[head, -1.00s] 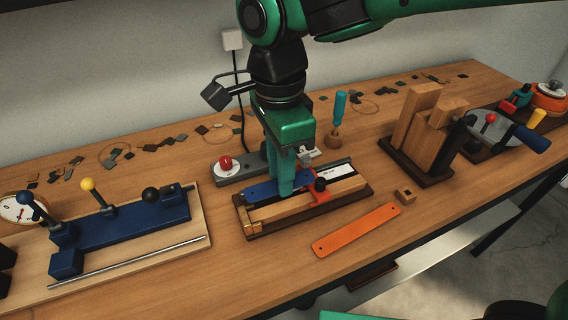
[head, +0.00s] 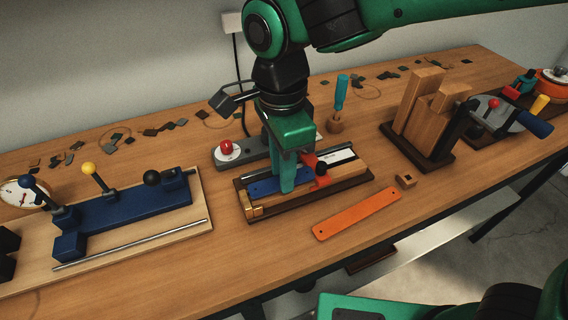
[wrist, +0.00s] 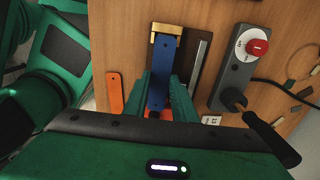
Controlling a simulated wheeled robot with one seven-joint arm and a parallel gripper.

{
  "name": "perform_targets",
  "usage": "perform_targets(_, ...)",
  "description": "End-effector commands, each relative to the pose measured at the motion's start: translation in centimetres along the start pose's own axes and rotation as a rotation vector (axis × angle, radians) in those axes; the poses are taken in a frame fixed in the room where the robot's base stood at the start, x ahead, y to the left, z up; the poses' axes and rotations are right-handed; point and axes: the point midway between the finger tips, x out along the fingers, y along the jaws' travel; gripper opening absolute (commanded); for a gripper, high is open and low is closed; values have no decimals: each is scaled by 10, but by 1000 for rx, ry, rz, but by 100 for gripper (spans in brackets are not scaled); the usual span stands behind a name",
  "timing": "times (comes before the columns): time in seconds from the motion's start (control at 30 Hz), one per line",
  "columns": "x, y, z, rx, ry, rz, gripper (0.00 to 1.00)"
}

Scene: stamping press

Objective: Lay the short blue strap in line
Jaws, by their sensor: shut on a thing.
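The short blue strap (head: 264,187) lies along the channel of the wooden fixture (head: 300,206), close to its brass end stop (head: 250,208). My gripper (head: 287,188) points down over the fixture and is shut on the strap. In the wrist view the blue strap (wrist: 165,72) runs between my two green fingers (wrist: 163,98), its far end at the brass block (wrist: 165,33). A red-orange clamp with a black knob (head: 321,169) stands just right of my fingers. Whether the strap fully touches the fixture bed is hard to tell.
An orange strap (head: 357,213) lies on the bench in front, beside a small wooden block (head: 406,181). A blue lever jig (head: 130,212) stands left, wooden blocks (head: 430,115) right.

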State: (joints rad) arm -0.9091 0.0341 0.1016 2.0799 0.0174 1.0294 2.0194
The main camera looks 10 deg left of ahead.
Motion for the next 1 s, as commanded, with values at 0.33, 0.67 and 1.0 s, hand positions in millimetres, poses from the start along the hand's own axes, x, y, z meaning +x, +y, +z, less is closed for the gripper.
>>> perform_targets(0.33,0,0,0,0,0,0,8)
perform_targets(0.67,1,0,1,-2,0,0,8)
perform_targets(1.0,7,0,1,-2,1,1,8)
